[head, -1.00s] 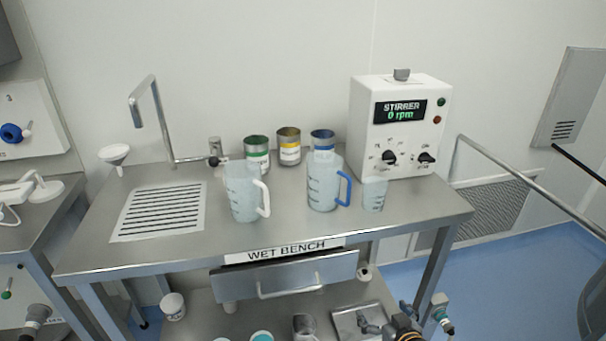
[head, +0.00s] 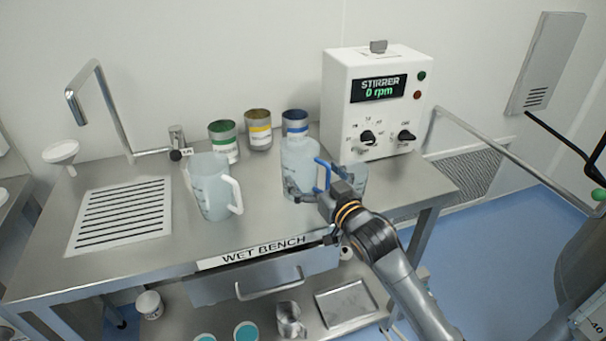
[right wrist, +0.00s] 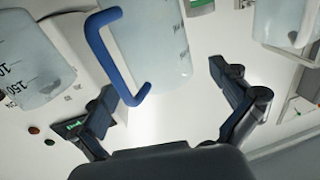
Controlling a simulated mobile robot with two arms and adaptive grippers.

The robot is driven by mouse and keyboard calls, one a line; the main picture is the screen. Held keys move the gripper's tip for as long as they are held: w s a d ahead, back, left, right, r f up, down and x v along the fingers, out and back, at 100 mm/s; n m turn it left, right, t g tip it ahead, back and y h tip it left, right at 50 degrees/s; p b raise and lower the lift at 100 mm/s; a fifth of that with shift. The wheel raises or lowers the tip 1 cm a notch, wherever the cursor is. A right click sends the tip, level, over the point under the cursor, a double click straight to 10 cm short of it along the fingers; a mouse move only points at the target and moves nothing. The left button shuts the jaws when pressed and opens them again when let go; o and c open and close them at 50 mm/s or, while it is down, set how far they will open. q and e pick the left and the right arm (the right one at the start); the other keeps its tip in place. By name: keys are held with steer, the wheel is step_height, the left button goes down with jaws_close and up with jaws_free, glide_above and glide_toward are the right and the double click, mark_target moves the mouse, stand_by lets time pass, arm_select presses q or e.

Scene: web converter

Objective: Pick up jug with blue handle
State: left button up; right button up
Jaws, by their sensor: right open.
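The jug with the blue handle (head: 299,160) stands upright on the wet bench, a translucent jug whose blue handle (head: 323,176) faces right. My right gripper (head: 314,184) is in front of it, and its fingers overlap the jug's lower part and handle in the head view. In the right wrist view my right gripper (right wrist: 162,82) is open, with the jug (right wrist: 150,45) and its blue handle (right wrist: 98,50) above and between the spread fingers. I cannot tell whether a finger touches it. My left gripper is not in view.
A white-handled jug (head: 210,188) stands to the left. A small beaker (head: 358,177) stands close on the right, partly behind my gripper. Green, yellow and blue-labelled cans (head: 258,131) and the white stirrer box (head: 374,105) are behind. The bench front (head: 150,252) is clear.

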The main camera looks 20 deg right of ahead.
mark_target(309, 169)
steer(key=shift+w+a+f+p, duration=0.1)
steer(key=shift+w+a+p, duration=0.15)
steer(key=shift+w, duration=1.1)
steer(key=shift+w+a+f+p, duration=0.1)
steer(key=shift+w+p, duration=0.1)
steer(key=shift+w, duration=1.15)
steer(key=c, duration=1)
